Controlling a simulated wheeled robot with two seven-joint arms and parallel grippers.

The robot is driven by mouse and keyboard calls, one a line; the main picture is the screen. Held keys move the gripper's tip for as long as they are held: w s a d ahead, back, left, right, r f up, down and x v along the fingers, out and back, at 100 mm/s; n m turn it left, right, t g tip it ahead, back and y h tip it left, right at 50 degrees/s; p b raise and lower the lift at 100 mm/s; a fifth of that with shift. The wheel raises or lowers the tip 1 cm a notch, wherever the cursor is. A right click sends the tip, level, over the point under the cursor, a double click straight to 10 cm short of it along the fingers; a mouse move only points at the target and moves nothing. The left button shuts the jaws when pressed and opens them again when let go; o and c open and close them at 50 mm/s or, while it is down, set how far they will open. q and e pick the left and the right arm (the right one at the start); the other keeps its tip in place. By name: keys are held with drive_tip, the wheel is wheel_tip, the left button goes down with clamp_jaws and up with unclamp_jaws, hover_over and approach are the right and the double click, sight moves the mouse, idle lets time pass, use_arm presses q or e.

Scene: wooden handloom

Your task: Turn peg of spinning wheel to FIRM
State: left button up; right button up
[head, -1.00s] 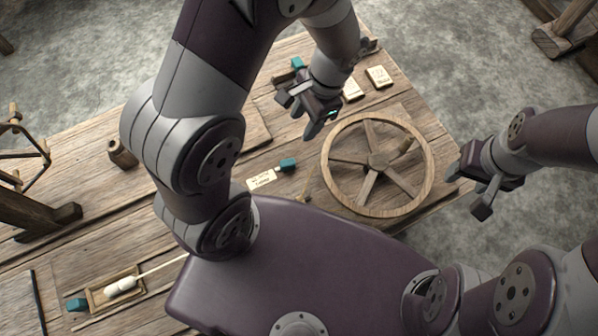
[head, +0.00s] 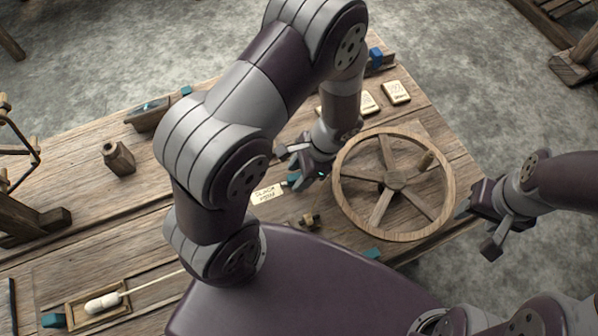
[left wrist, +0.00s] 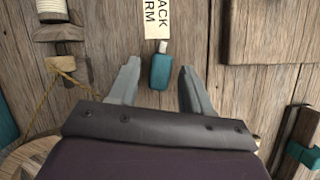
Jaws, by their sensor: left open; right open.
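In the head view the label (head: 266,193) lies left of the spinning wheel (head: 397,181), and my gripper largely hides the peg. My left gripper (head: 304,170) is open just over the peg. In the left wrist view its fingers (left wrist: 159,80) stand on either side of the peg, with gaps visible; I cannot tell the height between them. My right gripper (head: 478,230) is open and empty, right of the wheel near the table edge.
A small wooden piece (head: 310,221) stands below the label. Pale plaques (head: 396,92) lie behind the wheel. A dark wooden pot (head: 119,158) and a tray (head: 70,318) with a white spool are at the left. The left table between them is clear.

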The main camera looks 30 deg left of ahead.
use_arm(q)
clamp_jaws()
drive_tip(key=shift+r+n+g+h+p, duration=0.3)
drive_tip(key=shift+n+g+p, duration=0.1)
drive_tip(key=shift+n+p, duration=0.9)
drive_tip(key=shift+w+a+f+n+g+h+p, duration=0.15)
drive_tip(key=shift+n+g+h+p, duration=0.15)
drive_tip(key=shift+n+p, duration=0.7)
drive_tip(key=shift+n+h+p, duration=0.4)
drive_tip(key=shift+n+p, duration=0.5)
drive_tip(key=shift+f, duration=0.15)
unclamp_jaws()
